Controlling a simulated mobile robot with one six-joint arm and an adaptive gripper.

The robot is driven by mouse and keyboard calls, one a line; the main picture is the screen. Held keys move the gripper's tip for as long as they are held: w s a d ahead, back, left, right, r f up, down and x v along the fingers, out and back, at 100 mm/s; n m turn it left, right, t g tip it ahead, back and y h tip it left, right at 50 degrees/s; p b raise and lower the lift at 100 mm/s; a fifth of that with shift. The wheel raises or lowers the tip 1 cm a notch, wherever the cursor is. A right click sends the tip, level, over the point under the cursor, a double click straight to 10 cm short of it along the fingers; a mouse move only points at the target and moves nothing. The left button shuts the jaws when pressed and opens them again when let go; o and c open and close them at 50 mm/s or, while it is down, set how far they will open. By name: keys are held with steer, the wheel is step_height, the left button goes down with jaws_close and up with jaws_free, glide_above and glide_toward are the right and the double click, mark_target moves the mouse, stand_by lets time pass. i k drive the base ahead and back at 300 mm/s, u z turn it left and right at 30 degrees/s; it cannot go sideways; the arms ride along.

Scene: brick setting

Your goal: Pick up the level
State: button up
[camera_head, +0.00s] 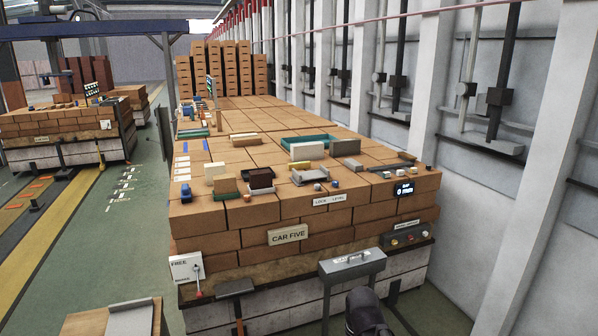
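I cannot tell for sure which thing is the level. A long, thin dark bar (391,168) lies flat near the right edge of the brick stack (290,207). A slim bar with a pale yellow top (243,137) lies farther back, left of the middle. A small label on the front edge of the stack (330,200) seems to read "LOCK LEVEL". My gripper is not in view; a dark rounded shape at the bottom edge may be part of my arm.
A wall with posts bounds the right; green floor is open at left.

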mark_target(301, 166)
steer(key=u, duration=0.05)
steer(key=k, duration=0.15)
steer(key=z, duration=0.3)
steer(key=i, duration=0.6)
steer(key=z, duration=0.5)
steer(key=i, duration=1.85)
steer(key=u, duration=1)
steer(key=i, duration=0.75)
steer(key=u, duration=0.35)
